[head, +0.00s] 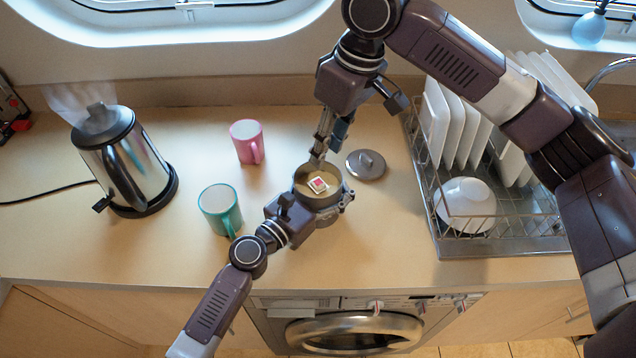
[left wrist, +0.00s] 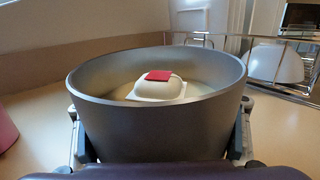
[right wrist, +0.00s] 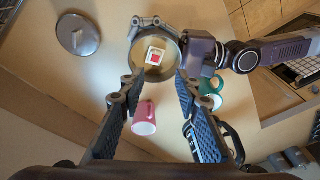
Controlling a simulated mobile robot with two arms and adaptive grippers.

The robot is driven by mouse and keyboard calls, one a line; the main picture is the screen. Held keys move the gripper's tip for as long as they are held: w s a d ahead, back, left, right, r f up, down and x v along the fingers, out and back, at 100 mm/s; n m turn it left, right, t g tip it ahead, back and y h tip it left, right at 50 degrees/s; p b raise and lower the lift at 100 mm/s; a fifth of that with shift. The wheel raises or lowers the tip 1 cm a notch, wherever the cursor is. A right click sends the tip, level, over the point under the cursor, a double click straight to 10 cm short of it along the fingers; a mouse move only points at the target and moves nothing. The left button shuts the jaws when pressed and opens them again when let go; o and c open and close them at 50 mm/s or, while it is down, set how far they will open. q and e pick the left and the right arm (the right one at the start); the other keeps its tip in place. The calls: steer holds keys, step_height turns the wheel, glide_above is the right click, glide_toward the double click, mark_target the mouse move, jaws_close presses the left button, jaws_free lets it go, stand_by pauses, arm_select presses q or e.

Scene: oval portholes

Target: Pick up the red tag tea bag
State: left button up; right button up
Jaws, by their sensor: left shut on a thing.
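The tea bag with the red tag (head: 318,185) lies inside a round grey canister (head: 304,200). In the left wrist view its red tag (left wrist: 158,76) rests on the white bag, below the canister rim (left wrist: 90,80). My left gripper (head: 333,208) is shut around the outside of the canister, one finger on each side. My right gripper (head: 318,152) is above the canister's back edge, pointing down. In the right wrist view its fingers (right wrist: 154,92) are wide apart with nothing between them, and the tea bag (right wrist: 154,57) shows beyond the fingertips.
The grey lid (head: 366,165) lies right of the canister. A pink mug (head: 246,141) and a green mug (head: 219,208) stand to the left, with a kettle (head: 122,160) farther left. A dish rack (head: 430,190) with plates and a bowl is on the right.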

mark_target(318, 182)
steer(key=f+m, duration=0.1)
steer(key=f, duration=0.2)
steer(key=w+a+f+m, duration=0.1)
steer(key=f, duration=0.3)
steer(key=f+m+h, duration=0.1)
steer(key=f, duration=0.2)
steer(key=shift+w+a+f+t, duration=0.15)
steer(key=shift+a+f+t, duration=0.15)
steer(key=shift+f, duration=0.05)
steer(key=c, duration=0.5)
